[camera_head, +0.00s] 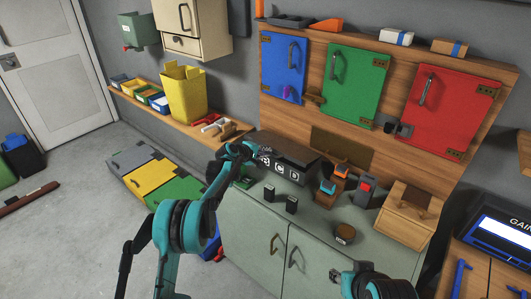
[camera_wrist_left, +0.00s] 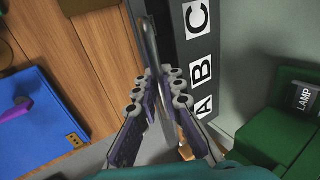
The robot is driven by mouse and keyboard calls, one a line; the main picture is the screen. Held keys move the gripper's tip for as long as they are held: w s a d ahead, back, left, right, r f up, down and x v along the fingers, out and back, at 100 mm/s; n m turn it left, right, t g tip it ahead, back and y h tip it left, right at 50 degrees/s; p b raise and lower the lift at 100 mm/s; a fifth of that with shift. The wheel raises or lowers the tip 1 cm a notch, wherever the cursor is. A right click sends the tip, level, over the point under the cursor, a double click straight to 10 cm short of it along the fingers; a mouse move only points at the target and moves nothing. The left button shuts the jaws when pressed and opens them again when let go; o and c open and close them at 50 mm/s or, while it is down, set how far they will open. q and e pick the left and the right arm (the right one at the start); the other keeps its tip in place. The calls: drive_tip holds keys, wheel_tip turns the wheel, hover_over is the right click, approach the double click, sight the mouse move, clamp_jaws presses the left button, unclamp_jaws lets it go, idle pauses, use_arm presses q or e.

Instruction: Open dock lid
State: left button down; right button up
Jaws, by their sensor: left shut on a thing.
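The dock is a dark box labelled with the white squares A, B, C and D, and its dark lid (camera_head: 290,149) lies on top at the back of the grey-green cabinet. My left gripper (camera_head: 248,150) is at the dock's left end. In the left wrist view, my left gripper (camera_wrist_left: 165,80) is shut on a thin grey bar (camera_wrist_left: 151,45) that runs beside the dock's labelled face (camera_wrist_left: 204,72). How the bar joins the lid is hidden. My right gripper (camera_head: 352,280) is at the bottom edge of the head view, and its fingers are unclear.
Blue (camera_head: 284,66), green (camera_head: 354,79) and red (camera_head: 446,103) doors hang on the wooden panel behind. A yellow bin (camera_head: 186,96) stands on the shelf at left. Small black blocks (camera_head: 291,204), a round brown knob (camera_head: 345,233) and a wooden box (camera_head: 408,214) stand on the cabinet top.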

use_arm(q)
wheel_tip(320, 180, up, 6)
drive_tip(key=w+d+g+y+p, duration=0.1)
drive_tip(key=w+p, duration=0.1)
drive_tip(key=p, duration=0.3)
drive_tip(key=shift+d+f+g, duration=0.15)
drive_tip(key=shift+d+g, duration=0.05)
drive_tip(key=shift+g, duration=0.2)
